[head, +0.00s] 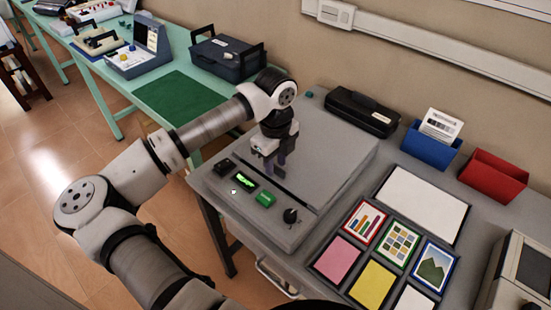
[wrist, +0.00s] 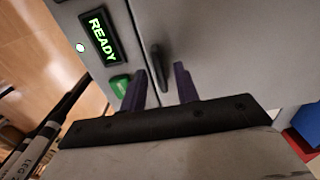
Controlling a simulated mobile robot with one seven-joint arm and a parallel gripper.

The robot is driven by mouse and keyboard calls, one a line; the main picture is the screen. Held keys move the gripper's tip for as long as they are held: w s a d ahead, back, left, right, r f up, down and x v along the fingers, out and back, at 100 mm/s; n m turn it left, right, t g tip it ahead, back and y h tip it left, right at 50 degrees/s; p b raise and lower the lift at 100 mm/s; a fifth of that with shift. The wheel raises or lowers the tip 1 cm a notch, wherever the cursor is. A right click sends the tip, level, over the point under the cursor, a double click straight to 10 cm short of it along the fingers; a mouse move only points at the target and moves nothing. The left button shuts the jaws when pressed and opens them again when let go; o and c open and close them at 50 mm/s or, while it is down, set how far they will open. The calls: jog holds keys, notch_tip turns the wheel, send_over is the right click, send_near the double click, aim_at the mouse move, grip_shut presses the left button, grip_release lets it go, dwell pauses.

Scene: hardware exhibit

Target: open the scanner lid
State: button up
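The grey scanner stands on the table, its flat lid (head: 335,150) lying closed behind a front panel (head: 225,190). The panel carries a lit green READY display (head: 241,180), which also shows in the wrist view (wrist: 102,38), a green button (head: 265,199) and a dark knob (head: 290,215). My gripper (head: 275,172) points down over the lid's front edge. In the wrist view its two purple fingers (wrist: 160,78) are apart, with a dark handle (wrist: 158,66) just beyond and between their tips. Whether they touch it I cannot tell.
A black case (head: 362,112) lies behind the scanner. Blue (head: 430,148) and red (head: 495,177) bins stand at the back right. Framed cards and a white sheet (head: 422,203) lie right of the scanner. A grey machine (head: 518,275) stands at the right edge.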

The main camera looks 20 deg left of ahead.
jog(key=shift+f, duration=0.25)
grip_shut()
